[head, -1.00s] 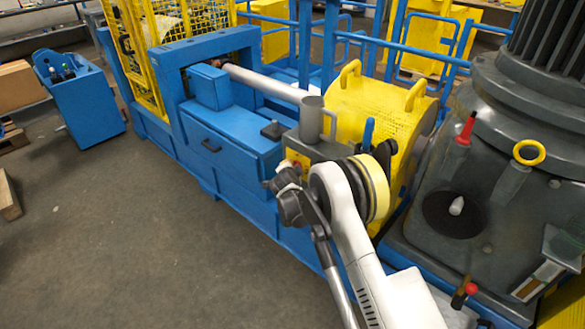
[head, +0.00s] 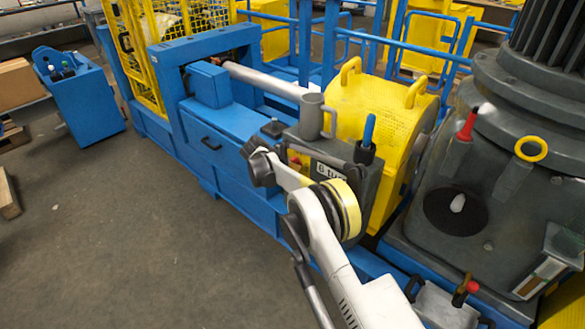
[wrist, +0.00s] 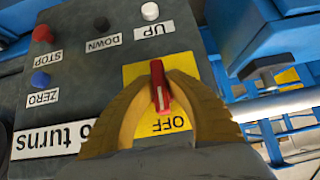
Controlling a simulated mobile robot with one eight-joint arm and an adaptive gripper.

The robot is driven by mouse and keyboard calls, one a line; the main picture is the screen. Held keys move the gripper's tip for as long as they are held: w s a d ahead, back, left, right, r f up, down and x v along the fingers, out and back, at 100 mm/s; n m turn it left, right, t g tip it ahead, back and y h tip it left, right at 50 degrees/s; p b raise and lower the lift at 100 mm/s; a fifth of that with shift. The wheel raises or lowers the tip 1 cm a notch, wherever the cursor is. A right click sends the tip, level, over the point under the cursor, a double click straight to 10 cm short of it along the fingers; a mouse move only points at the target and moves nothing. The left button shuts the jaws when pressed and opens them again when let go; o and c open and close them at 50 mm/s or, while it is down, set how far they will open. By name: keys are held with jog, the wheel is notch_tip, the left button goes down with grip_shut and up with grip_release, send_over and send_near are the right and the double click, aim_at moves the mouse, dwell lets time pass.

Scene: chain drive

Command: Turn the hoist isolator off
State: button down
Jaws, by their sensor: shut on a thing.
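The hoist isolator is a red handle (wrist: 160,86) on a yellow plate (wrist: 186,62) on the grey control box, in the wrist view. The plate has an OFF label (wrist: 168,124), upside down in this view. The handle stands about upright in the picture, its tip pointing away from that label. My gripper (wrist: 159,98) has its two tan fingers on either side of the handle and is shut on it. The fingers hide part of the plate. In the head view the control box (head: 370,195) is partly behind my white arm, and the isolator cannot be made out.
Beside the isolator are a red STOP button (wrist: 43,34), black DOWN button (wrist: 101,24), white UP button (wrist: 150,11) and blue ZERO button (wrist: 40,79). A dark knob (wrist: 265,68) stands right of the box. A yellow drum guard (head: 375,105) is behind the box.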

jog(key=shift+w+d+r, duration=0.1)
dwell(0.3)
jog(key=c, duration=1.4)
grip_release()
jog(key=shift+r, duration=0.1)
jog(key=v, duration=1.1)
jog(key=shift+a+r, duration=0.15)
jog(key=shift+a, duration=0.3)
